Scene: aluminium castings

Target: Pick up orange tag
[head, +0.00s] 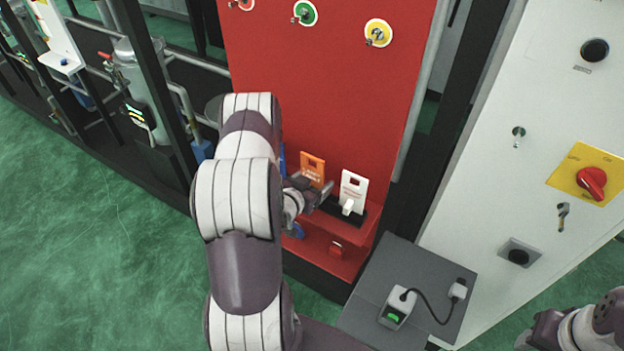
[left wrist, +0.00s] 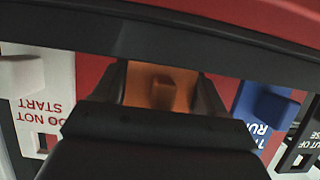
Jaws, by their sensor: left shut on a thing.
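The orange tag (head: 312,164) stands upright at the low black rack on the red panel, partly hidden by my left gripper (head: 316,190). In the left wrist view the orange tag (left wrist: 148,84) lies between the two fingers of my left gripper (left wrist: 165,98), which is shut on it. A white tag (head: 353,188) stands just to its right, and a sliver of a blue tag (head: 283,157) shows to its left. My right gripper (head: 540,332) is at the lower right edge, far from the tags; I cannot tell its jaw state.
In the left wrist view the white "DO NOT START" tag (left wrist: 40,108) and the blue tag (left wrist: 265,103) flank the gripper closely. A dark bar (left wrist: 220,55) crosses above. A grey box (head: 440,275) with a corded device (head: 397,308) stands right of the panel.

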